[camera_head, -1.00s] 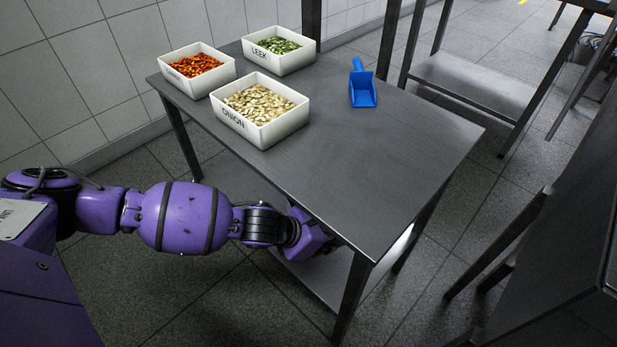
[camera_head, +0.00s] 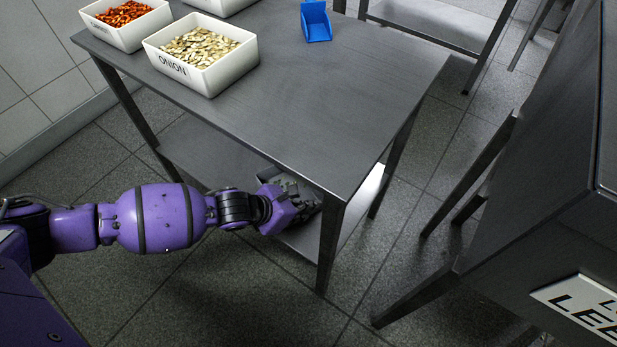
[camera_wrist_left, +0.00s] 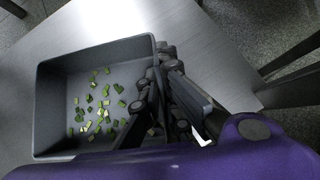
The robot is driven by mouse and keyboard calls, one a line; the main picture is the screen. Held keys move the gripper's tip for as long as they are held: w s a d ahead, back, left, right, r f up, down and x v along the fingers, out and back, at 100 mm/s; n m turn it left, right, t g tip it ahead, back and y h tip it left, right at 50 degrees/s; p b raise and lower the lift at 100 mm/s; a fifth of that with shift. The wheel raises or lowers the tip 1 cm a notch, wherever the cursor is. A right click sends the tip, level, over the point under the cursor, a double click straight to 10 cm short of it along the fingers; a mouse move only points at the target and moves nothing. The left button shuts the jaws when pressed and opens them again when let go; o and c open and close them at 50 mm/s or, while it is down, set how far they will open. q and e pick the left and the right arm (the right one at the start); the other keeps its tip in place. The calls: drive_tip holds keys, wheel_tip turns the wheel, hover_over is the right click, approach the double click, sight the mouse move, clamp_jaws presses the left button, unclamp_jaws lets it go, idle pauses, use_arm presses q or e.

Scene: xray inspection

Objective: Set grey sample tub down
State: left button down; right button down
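The grey sample tub (camera_wrist_left: 55,110) fills the left half of the left wrist view. Chopped green pieces lie scattered on its floor. My left gripper (camera_wrist_left: 168,98) is at the tub's right wall, one finger inside and one outside, closed on it. In the head view my left gripper (camera_head: 298,198) reaches under the table top over the lower shelf; only a bit of the grey tub (camera_head: 268,174) shows beside it. I cannot tell whether the tub's base touches the shelf. My right gripper is not in view.
The steel table (camera_head: 330,110) carries a white onion tub (camera_head: 205,78), a white tub of orange pieces (camera_head: 128,38) and a blue scoop (camera_head: 316,22). Its lower shelf (camera_head: 200,140) is bare at left. A table leg (camera_head: 330,245) stands just right of my gripper.

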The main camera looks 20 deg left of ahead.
use_arm(q)
drive_tip(key=shift+w, duration=0.1)
drive_tip(key=shift+f, duration=0.1)
drive_tip(key=c, duration=2)
unclamp_jaws()
drive_tip(key=shift+a+r, duration=0.1)
drive_tip(key=shift+r, duration=0.3)
drive_tip(key=p+v, duration=0.2)
drive_tip(key=v, duration=0.3)
drive_tip(key=p+v, duration=0.2)
drive_tip(key=v, duration=0.4)
drive_tip(key=shift+s+a, duration=0.1)
drive_tip(key=shift+s, duration=0.35)
drive_tip(key=shift+a, duration=0.1)
